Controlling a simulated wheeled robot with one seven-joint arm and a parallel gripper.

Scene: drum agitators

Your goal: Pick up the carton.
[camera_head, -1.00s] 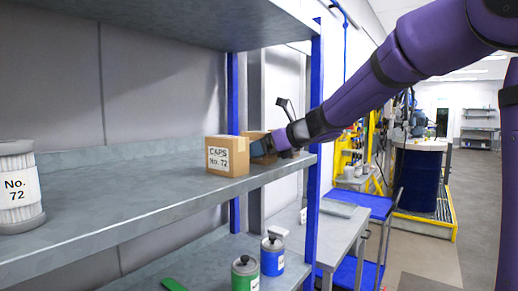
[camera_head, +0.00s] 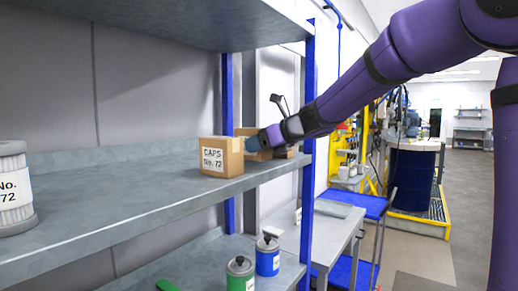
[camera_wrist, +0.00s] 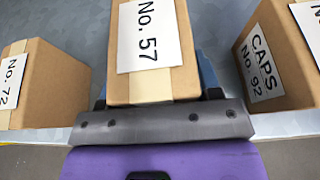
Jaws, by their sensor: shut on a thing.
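A brown carton labelled No. 57 (camera_wrist: 153,50) sits between the fingers of my gripper (camera_wrist: 158,88) in the wrist view, with tape along its top. My gripper is shut on it. In the head view my gripper (camera_head: 262,142) is at the right end of the shelf, and the held carton (camera_head: 246,131) is mostly hidden behind a carton labelled CAPS No. 72 (camera_head: 221,157). The No. 72 carton (camera_wrist: 45,82) is left of the held one in the wrist view. A carton labelled CAPS No. 92 (camera_wrist: 275,65) is to its right. Both stand apart from it.
The grey shelf (camera_head: 110,205) has a blue post (camera_head: 307,150) near my gripper and another shelf (camera_head: 170,22) above. A white ribbed canister (camera_head: 14,190) stands at the left. Green (camera_head: 240,275) and blue (camera_head: 267,257) containers stand below. The shelf's middle is clear.

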